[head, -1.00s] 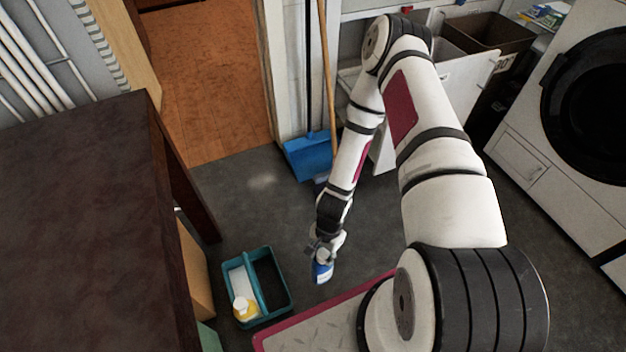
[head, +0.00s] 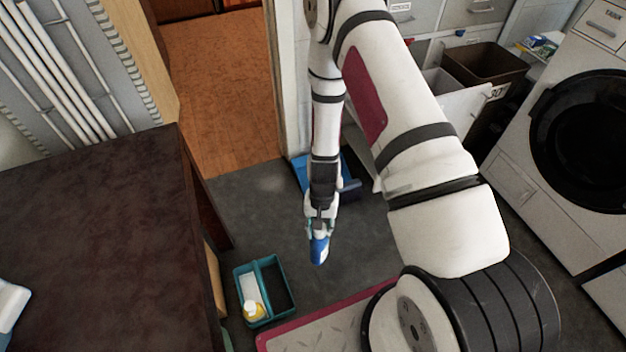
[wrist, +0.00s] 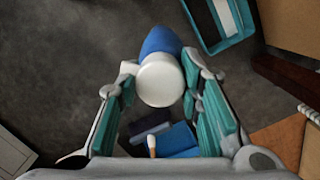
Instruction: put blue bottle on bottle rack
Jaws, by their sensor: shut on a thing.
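My gripper (head: 319,228) is shut on the blue bottle (head: 319,250) and holds it above the grey floor. In the wrist view the bottle's blue body (wrist: 160,42) and round white cap sit between the fingers of my gripper (wrist: 159,76). A teal two-compartment carrier (head: 289,306) with a middle bar, which looks like the bottle rack, stands on the floor, left of and nearer than the bottle. Its left compartment holds a white bottle with yellow (head: 253,305). Its right compartment looks empty. One corner of the carrier also shows at the top right of the wrist view (wrist: 226,44).
A dark brown table (head: 90,240) stands left of the carrier. A blue dustpan (head: 300,172) is behind my gripper. A washing machine (head: 560,200) and brown bin (head: 485,62) are on the right. Floor between carrier and bottle is clear.

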